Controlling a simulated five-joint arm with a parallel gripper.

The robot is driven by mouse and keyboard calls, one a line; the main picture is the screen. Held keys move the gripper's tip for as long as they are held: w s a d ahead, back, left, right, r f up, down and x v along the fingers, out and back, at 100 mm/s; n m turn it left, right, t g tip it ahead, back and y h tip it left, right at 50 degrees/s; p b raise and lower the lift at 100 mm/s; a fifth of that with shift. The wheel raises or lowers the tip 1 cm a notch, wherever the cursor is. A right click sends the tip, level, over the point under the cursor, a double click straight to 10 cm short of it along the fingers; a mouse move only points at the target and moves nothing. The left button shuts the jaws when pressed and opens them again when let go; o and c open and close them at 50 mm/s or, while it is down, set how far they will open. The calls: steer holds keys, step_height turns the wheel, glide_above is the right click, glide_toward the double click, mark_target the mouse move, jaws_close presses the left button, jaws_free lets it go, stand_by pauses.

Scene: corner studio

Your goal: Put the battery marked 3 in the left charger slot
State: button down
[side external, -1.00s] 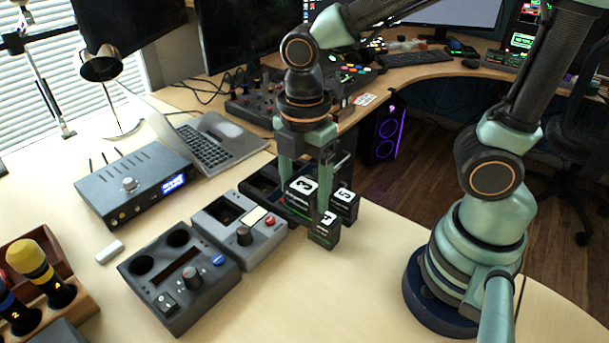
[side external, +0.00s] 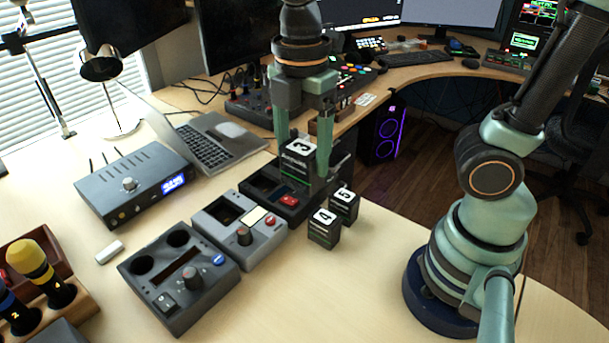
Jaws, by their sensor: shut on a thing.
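My gripper (side external: 304,152) is shut on the battery marked 3 (side external: 297,163), a black block with a white top label and a green stripe. It holds the battery upright, apparently above the back part of a black box (side external: 291,215) that looks like the charger. A dark open recess shows at the box's left, and a red part is on its front. The held battery and my fingers hide part of the box, so I cannot see all its slots. The batteries marked 4 (side external: 323,230) and 5 (side external: 344,206) stand upright on the table to the right.
A grey box with a black knob (side external: 264,250) stands beside the black box, and a larger dark control box (side external: 215,286) is nearer. A silver laptop (side external: 243,150) and a blue-grey unit (side external: 120,193) lie behind to the left.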

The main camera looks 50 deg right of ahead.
steer(key=w+d+f, duration=0.4)
steer(key=w+f, duration=0.1)
steer(key=w, duration=0.4)
steer(key=w+d+f, duration=0.5)
steer(key=w+f, duration=0.1)
steer(key=w, duration=0.4)
steer(key=shift+s+f, duration=0.15)
steer(key=shift+f, duration=1.3)
steer(key=shift+s+f, duration=0.1)
steer(key=shift+f, duration=1.3)
steer(key=shift+f, duration=0.6)
steer(key=shift+c, duration=1)
jaws_free()
step_height(320, 180, up, 11)
